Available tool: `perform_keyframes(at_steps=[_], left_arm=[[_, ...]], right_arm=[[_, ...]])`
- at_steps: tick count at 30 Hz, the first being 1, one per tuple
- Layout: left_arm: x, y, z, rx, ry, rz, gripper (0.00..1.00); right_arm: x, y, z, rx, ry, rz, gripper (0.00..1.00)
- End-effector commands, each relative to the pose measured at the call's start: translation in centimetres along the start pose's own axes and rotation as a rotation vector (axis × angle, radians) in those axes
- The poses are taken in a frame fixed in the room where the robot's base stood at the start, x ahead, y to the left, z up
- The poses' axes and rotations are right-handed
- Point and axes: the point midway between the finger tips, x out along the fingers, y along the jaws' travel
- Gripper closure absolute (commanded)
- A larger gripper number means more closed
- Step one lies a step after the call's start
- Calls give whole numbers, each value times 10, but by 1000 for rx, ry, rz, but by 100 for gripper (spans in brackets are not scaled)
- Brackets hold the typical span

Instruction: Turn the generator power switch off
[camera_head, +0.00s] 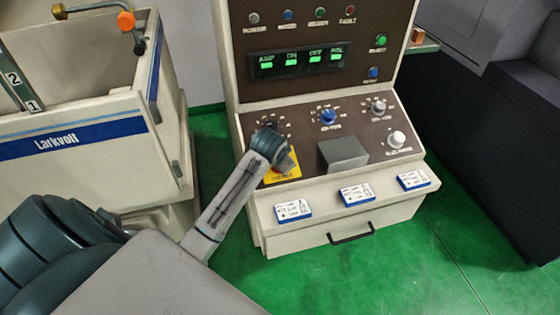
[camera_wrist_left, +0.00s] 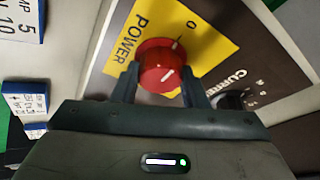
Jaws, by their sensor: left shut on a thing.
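The generator power switch is a red round knob (camera_wrist_left: 157,66) on a yellow POWER plate (camera_wrist_left: 205,42) in the left wrist view. A white line marks the knob's face, and a "0" is printed on the plate beside it. My left gripper (camera_wrist_left: 159,74) has one finger on each side of the knob and is shut on it. In the head view my left arm reaches to the console (camera_head: 240,138), and the gripper hides most of the knob; the plate's yellow edge (camera_head: 283,179) shows below. My right gripper is not in view.
Right of the switch are a blue knob (camera_head: 328,117), white knobs (camera_head: 396,139) and a grey block (camera_head: 343,151). Blue-edged cards (camera_head: 357,194) lie along the front ledge. A Larkvolt tank (camera_head: 60,142) stands left. Green floor is clear in front.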

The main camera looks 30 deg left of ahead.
Motion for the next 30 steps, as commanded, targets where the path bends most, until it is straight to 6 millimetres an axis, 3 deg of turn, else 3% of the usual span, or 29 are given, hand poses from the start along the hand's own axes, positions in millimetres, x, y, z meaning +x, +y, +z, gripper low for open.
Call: perform_keyframes(at_steps=[4,5,8,20,23,30], left_arm=[[5,4,7,-1,-18,10,83],[5,4,7,-1,-18,10,59],[5,4,7,-1,-18,9,39],[-2,1,2,0,-4,2,39],[-14,1,2,1,-2,1,39],[-62,2,2,1,-3,2,39]], right_arm=[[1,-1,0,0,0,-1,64],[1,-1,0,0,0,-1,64],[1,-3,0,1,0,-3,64],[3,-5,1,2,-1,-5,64],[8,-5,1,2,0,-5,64],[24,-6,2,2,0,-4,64]])
